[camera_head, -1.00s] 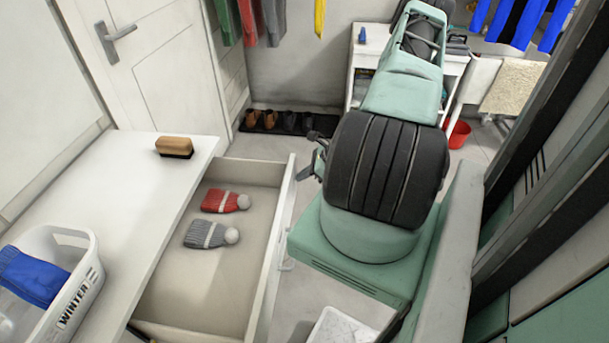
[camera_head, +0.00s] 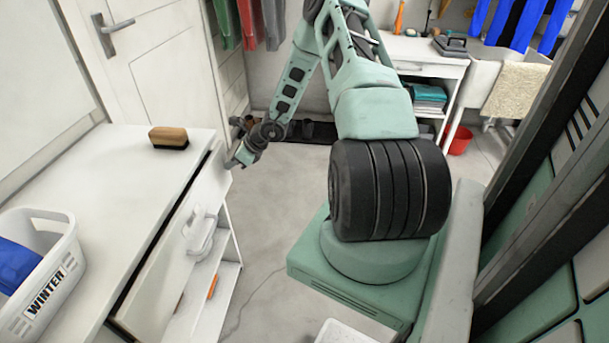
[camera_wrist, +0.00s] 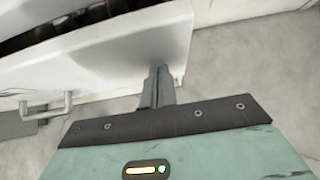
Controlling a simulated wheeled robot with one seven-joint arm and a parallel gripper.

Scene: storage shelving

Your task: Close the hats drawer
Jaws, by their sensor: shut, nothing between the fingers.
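The hats drawer (camera_head: 176,254) is in the white cabinet at the left of the head view. In the wrist view, the gripper fingers (camera_wrist: 157,86) are together against the drawer front (camera_wrist: 120,60), with the handle (camera_wrist: 47,105) off to the left.
On the cabinet top (camera_head: 110,190) are a brush (camera_head: 169,138) and a white WINTER basket (camera_head: 45,270) with blue cloth. Open shelves lie below the drawer. Shoes (camera_head: 300,130) sit by the back wall. The floor (camera_head: 285,200) before the cabinet is mostly clear.

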